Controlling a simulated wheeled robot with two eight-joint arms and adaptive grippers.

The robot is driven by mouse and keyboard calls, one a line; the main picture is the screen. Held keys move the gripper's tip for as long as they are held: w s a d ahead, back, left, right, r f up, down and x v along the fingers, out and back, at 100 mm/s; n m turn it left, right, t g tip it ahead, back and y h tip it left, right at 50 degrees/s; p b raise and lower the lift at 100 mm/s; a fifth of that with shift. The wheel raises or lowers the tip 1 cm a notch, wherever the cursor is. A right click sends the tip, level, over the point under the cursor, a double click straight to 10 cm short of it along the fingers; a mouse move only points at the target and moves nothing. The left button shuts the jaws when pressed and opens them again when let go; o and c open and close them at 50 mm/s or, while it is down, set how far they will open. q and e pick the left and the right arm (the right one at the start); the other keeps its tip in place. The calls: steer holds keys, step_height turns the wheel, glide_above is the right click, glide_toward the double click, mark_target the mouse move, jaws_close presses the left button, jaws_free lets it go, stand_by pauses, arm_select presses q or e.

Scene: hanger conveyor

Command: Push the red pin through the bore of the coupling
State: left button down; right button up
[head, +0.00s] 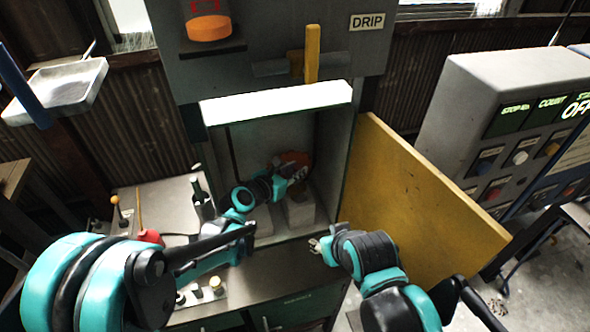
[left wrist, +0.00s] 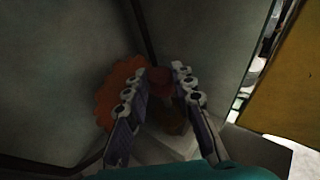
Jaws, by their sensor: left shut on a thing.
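My left gripper (head: 298,173) reaches into the open cabinet, beside an orange-red round part (head: 296,157). In the left wrist view my left gripper (left wrist: 164,78) has its fingers closed around a dark red piece (left wrist: 160,84), which looks like the red pin. Its tip is hard to see in the dark. The orange part (left wrist: 116,92), with a toothed edge, lies behind the left finger. A brown rounded shape (left wrist: 172,120) shows below, between the fingers. I cannot tell for sure which of these is the coupling, and no bore is visible. My right gripper (head: 319,245) is outside, near the cabinet's front edge.
The cabinet (head: 348,150) has narrow side walls and pale blocks (head: 300,212) on its floor. A yellow door (head: 425,190) stands open at the right. A control console (head: 500,130) stands farther right. A metal tray (head: 62,88) is at the upper left.

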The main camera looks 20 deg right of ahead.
mark_target(295, 190)
arm_select(q)
steer(key=shift+f+b, duration=2.5)
steer(key=shift+f, duration=0.25)
stand_by(2.0)
steer(key=c, duration=1.5)
jaws_free()
steer(key=o, duration=0.5)
steer(key=shift+o, duration=0.2)
steer(key=v, duration=1.2)
